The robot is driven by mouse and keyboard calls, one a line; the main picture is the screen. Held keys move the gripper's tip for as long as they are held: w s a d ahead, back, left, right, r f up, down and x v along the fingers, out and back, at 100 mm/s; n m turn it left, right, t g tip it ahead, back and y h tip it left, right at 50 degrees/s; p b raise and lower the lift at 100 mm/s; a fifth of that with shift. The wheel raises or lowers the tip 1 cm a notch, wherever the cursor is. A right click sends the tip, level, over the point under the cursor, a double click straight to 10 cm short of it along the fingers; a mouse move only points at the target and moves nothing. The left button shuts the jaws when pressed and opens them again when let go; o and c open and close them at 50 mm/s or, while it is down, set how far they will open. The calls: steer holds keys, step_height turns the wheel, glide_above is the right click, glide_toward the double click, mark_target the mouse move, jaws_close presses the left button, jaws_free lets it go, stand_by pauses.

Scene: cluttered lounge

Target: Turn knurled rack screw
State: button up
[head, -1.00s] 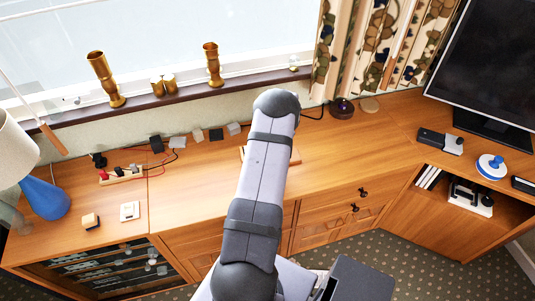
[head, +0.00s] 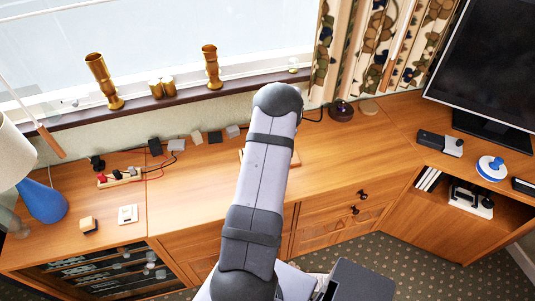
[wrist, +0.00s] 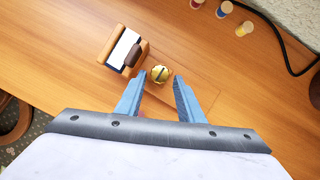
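A round brass screw head (wrist: 160,74) with a dark slot across its top shows in the wrist view, on the wooden top. Its edge looks knurled, but it is small. My gripper (wrist: 159,79) has two blue fingers, spread apart, with the screw head between or just beyond their tips. A gap shows on both sides, and I cannot tell the height of the tips above the wood. In the head view my own arm covers this spot, so the screw and fingers are hidden there.
A wooden holder (wrist: 115,45) with white and dark parts stands close left of the screw. Small coloured-top pieces (wrist: 224,9) and a black cable (wrist: 279,36) lie beyond. In the head view, a blue lamp (head: 43,204) stands left and a monitor (head: 485,75) right.

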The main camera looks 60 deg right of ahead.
steer(key=shift+b+v, duration=0.35)
steer(key=shift+v, duration=1.7)
steer(key=w+a+r+n+g+y, duration=0.1)
steer(key=w+a+r+n, duration=0.25)
steer(key=a+n, duration=0.4)
steer(key=w+a+r+n+y, duration=0.15)
steer(key=w+a+n, duration=0.35)
steer(key=a, duration=0.5)
steer(key=w+a+r+n+g, duration=0.1)
steer(key=w+a+r+n, duration=0.2)
steer(key=w+a+n, duration=0.45)
steer(key=s+a+r+n+g, duration=0.1)
steer(key=s+a+n, duration=0.6)
steer(key=a+n, duration=0.45)
steer(key=s+a+r+n+g, duration=0.1)
steer(key=s+a+r+n, duration=0.1)
steer(key=s+a+n, duration=0.9)
steer(key=w+a+f+b, duration=0.1)
steer(key=f+b, duration=2.2)
steer(key=f, duration=0.1)
steer(key=w+a+f+m+b, duration=0.1)
steer(key=w+f+b, duration=0.1)
steer(key=f+b, duration=2.1)
steer(key=shift+a+f+b, duration=0.2)
steer(key=shift+f+b, duration=0.2)
steer(key=shift+b, duration=0.3)
